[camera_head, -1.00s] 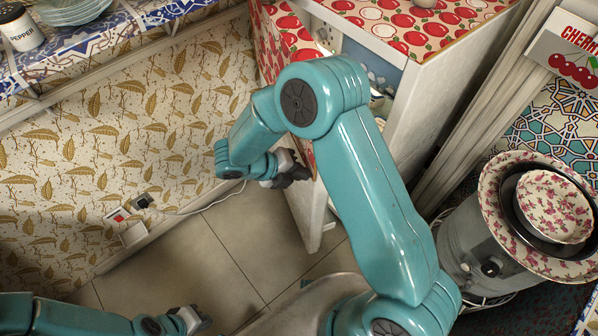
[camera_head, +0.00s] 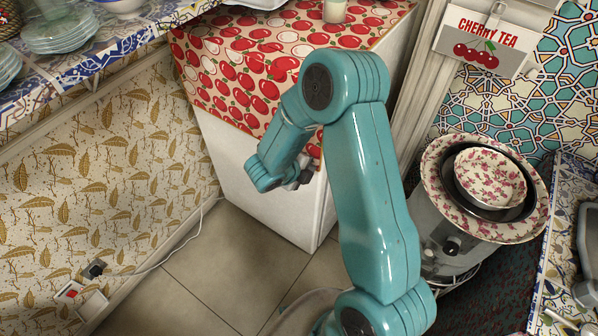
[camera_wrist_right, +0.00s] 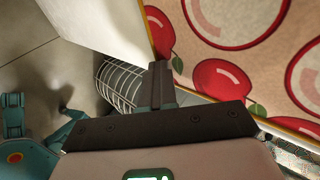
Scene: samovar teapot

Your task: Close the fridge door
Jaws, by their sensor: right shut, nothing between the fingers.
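The fridge door (camera_head: 270,190) is white below, with a red cherry pattern on its upper part (camera_head: 222,85). In the head view it lies against the fridge front and no interior shows. My arm hides part of its right side, so a small gap there cannot be ruled out. My right gripper (camera_head: 303,176) is at the door's front, near the lower edge of the cherry pattern; contact cannot be told. In the right wrist view its fingers (camera_wrist_right: 159,86) are shut and empty, with cherry pattern (camera_wrist_right: 225,75) right beside them. My left gripper is not in view.
A samovar (camera_head: 440,235) with stacked bowls stands right of my arm. A tiled counter with plates (camera_head: 60,30) runs along the upper left. A white cable (camera_head: 160,262) lies along the wall. The tiled floor (camera_head: 220,270) before the fridge is clear.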

